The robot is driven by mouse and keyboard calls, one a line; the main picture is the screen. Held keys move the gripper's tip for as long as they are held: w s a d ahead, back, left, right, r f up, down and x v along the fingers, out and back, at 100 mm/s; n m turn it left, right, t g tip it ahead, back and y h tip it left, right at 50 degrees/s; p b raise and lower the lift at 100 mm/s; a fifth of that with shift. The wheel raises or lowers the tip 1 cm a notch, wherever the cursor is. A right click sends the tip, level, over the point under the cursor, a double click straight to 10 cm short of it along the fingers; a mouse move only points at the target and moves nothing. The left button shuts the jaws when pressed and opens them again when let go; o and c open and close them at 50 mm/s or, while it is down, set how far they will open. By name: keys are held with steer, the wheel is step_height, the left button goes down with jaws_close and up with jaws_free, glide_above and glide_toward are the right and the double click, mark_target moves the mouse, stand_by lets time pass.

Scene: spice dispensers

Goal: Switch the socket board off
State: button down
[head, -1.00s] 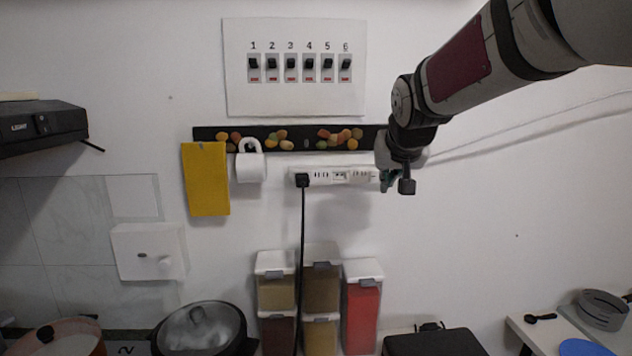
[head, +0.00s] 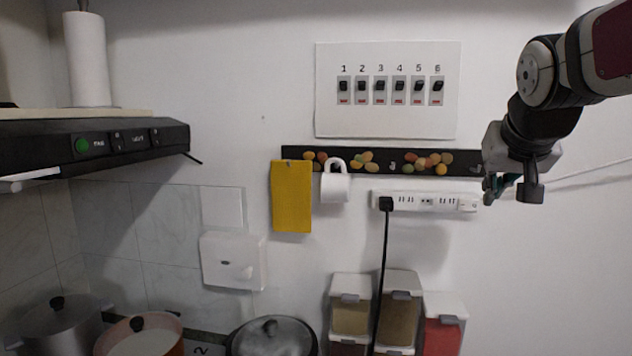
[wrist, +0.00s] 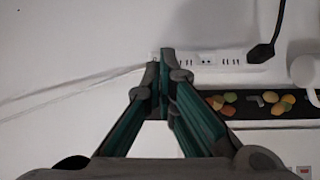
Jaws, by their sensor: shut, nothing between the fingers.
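The white socket board (head: 420,201) is fixed to the wall under the black rack, with a black plug (head: 386,203) and its cable at the left end. A small switch (head: 468,205) appears at its right end. My gripper (head: 492,192) is shut and empty, just right of that end in the head view. In the wrist view the socket board (wrist: 222,60) shows upside down, and the closed fingertips (wrist: 160,56) cover its switch end. I cannot tell whether they touch it or which way the switch is set.
A black rack (head: 375,160) with coloured stones runs above the board, holding a yellow cloth (head: 291,198) and a white mug (head: 335,187). A panel of numbered switches (head: 390,120) is higher up. Spice dispensers (head: 352,308) stand below. The wall beneath the board's right end is clear.

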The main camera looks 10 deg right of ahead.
mark_target(468, 205)
steer(key=shift+s+d+f, duration=0.3)
steer(key=shift+s+d, duration=0.1)
steer(key=shift+d, duration=0.1)
steer(key=w+r+p+x, duration=0.1)
steer(key=r+x, duration=0.1)
steer(key=x, duration=1.1)
steer(key=shift+w+d, duration=0.3)
steer(key=shift+d, duration=0.05)
steer(key=shift+w, duration=0.1)
